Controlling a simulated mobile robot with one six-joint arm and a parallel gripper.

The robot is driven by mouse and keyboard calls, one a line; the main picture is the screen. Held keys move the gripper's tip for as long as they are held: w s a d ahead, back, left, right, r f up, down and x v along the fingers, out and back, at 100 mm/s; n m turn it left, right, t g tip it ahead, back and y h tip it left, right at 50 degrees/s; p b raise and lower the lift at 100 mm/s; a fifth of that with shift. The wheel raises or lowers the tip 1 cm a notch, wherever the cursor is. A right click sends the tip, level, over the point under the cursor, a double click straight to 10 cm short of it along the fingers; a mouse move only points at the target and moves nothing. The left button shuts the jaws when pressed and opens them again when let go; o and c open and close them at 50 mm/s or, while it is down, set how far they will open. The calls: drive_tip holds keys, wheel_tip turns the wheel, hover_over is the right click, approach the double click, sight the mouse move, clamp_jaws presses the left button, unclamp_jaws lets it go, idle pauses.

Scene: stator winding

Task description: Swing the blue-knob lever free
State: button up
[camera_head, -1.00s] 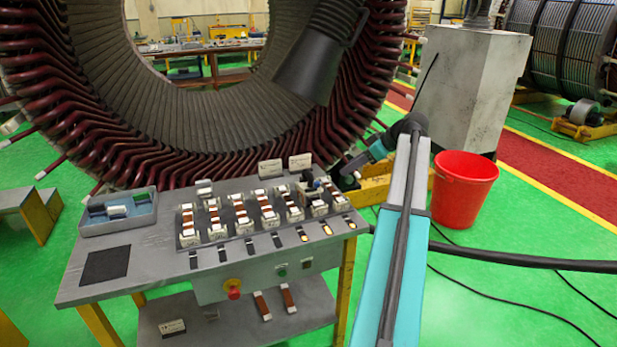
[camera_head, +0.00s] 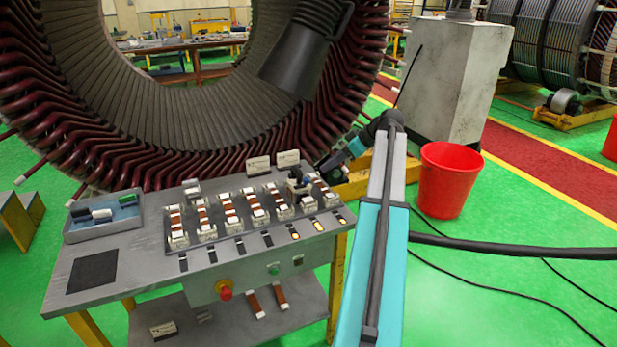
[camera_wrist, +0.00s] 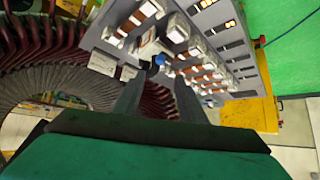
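The blue knob (camera_wrist: 160,60) shows in the wrist view just beyond my fingertips, beside a pale clamp at one station of the bench row. The lever arm under it is hard to make out. My gripper (camera_wrist: 166,76) has its two dark fingers apart, with a gap between them, and nothing is seen held. In the head view my gripper (camera_head: 300,184) is over the right part of the row of clamp stations (camera_head: 205,240), where it hides part of a station. A second small blue spot (camera_wrist: 209,103) shows farther along the row in the wrist view.
The grey bench (camera_head: 130,285) carries a blue tray (camera_head: 72,236) at left and label cards (camera_head: 287,158) behind the row. The large stator (camera_head: 125,165) stands close behind. A red bucket (camera_head: 447,182) stands on the floor right of my arm.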

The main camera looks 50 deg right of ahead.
sight(307, 179)
drive_tip(key=p+x, duration=0.3)
drive_tip(key=x, duration=0.8)
drive_tip(key=shift+w+a+f, duration=0.15)
drive_tip(key=shift+w+f, duration=0.05)
drive_tip(key=shift+c, duration=0.3)
clamp_jaws()
